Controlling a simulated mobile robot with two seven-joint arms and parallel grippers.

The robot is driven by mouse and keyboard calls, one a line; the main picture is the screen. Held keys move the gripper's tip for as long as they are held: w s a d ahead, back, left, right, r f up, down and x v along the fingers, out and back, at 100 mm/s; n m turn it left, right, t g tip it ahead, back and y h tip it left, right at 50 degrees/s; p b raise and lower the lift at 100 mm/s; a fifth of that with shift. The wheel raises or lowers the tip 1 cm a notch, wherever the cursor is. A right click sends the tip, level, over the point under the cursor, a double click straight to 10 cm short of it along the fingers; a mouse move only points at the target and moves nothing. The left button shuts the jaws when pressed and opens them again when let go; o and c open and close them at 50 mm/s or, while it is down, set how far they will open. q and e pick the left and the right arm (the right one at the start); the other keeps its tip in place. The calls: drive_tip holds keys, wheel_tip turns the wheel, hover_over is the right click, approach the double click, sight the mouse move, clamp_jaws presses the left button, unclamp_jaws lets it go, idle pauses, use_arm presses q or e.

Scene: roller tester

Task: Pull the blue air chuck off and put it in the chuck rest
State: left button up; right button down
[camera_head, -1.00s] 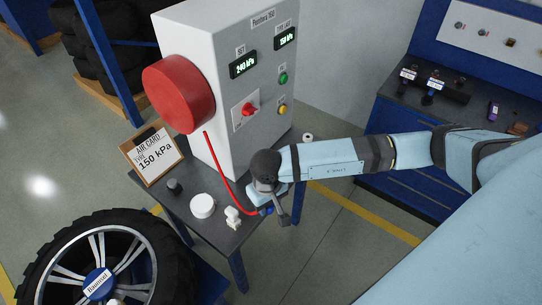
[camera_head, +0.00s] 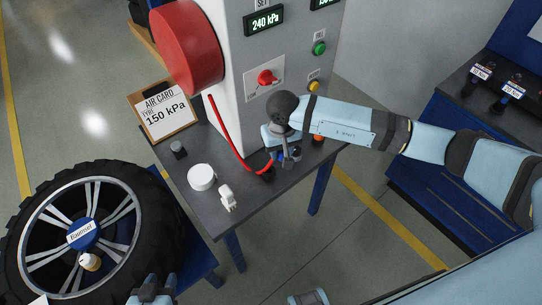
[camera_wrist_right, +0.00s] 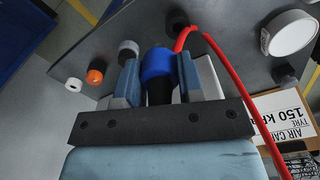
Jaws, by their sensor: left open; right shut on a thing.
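The blue air chuck (camera_wrist_right: 158,64) is between the fingers of my right gripper (camera_wrist_right: 157,82) in the right wrist view. In the head view my right gripper (camera_head: 286,157) is shut on it, low over the table's right part, and mostly hides the chuck. A red hose (camera_head: 236,155) curves from the machine down to the chuck's area. A dark round piece (camera_wrist_right: 177,21), possibly the chuck rest, is just beyond the chuck; I cannot tell whether they touch. My left gripper (camera_head: 152,291) is open and empty at the bottom edge, beside the tyre (camera_head: 139,225).
A white disc (camera_head: 202,177), a white fitting (camera_head: 227,197) and a dark knob (camera_head: 178,149) stand on the table. An orange cap (camera_wrist_right: 95,76) is near my right gripper. The card reads 150 kPa (camera_head: 166,113).

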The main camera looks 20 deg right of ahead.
use_arm(q)
wheel_tip(320, 180, down, 3)
drive_tip(key=shift+b, duration=0.9)
use_arm(e)
drive_tip(key=w+a, duration=0.1)
drive_tip(key=w+a+f, duration=0.1)
drive_tip(key=w, duration=0.1)
drive_tip(key=shift+w+a+f, duration=0.15)
drive_tip(key=shift+a, duration=0.1)
